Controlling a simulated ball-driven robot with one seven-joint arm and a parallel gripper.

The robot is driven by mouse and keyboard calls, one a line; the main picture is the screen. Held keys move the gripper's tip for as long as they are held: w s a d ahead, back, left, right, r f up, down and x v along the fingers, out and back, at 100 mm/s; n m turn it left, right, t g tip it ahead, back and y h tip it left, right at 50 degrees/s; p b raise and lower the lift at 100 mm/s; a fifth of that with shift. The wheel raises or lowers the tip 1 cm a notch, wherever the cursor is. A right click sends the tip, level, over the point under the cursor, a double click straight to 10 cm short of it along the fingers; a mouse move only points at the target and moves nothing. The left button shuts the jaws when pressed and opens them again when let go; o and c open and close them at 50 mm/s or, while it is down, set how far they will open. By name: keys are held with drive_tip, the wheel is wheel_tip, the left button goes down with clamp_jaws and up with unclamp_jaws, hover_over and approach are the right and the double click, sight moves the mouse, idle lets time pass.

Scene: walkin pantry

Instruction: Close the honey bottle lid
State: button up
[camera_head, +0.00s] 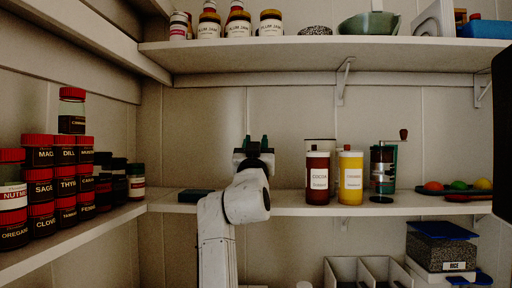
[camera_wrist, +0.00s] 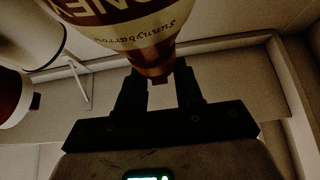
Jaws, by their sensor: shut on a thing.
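The honey bottle (camera_wrist: 130,25) fills the top of the wrist view, with a cream label reading "Sunnybarrow" and part of "HONEY". Its body tapers to a narrow brown end (camera_wrist: 152,72) between my fingertips. My gripper (camera_wrist: 161,88) is shut on that end. I cannot tell whether the fingers hold the lid or the neck, nor whether the lid is open or shut. In the head view my gripper (camera_head: 254,142) is above the middle shelf, left of the red bottle. The honey bottle cannot be made out there, as my arm and gripper cover that spot.
A red bottle (camera_head: 318,182), a yellow bottle (camera_head: 350,181) and a grinder (camera_head: 383,172) stand right of my gripper on the middle shelf (camera_head: 290,205). A dark flat box (camera_head: 196,196) lies left. Stacked spice jars (camera_head: 40,186) fill the left shelf. The upper shelf (camera_head: 250,56) hangs above.

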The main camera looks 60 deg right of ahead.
drive_tip(key=shift+d+f, duration=0.15)
drive_tip(key=shift+f, duration=0.1)
drive_tip(key=o, duration=1)
drive_tip(key=shift+r, duration=0.7)
drive_tip(key=r, duration=0.2)
drive_tip(key=r+p, duration=0.1)
drive_tip(key=shift+s+a, duration=0.2)
drive_tip(key=shift+s, duration=0.05)
drive_tip(key=s+a+r, duration=0.2)
drive_tip(key=s+r, duration=0.1)
drive_tip(key=s, duration=0.1)
drive_tip(key=s+a+r+p, duration=0.1)
drive_tip(key=s+a+r, duration=0.1)
drive_tip(key=s+r, duration=0.1)
drive_tip(key=s+a+r, duration=0.2)
drive_tip(key=s+r, duration=0.1)
drive_tip(key=s, duration=0.1)
drive_tip(key=shift+s+a, duration=0.3)
drive_tip(key=shift+a, duration=0.05)
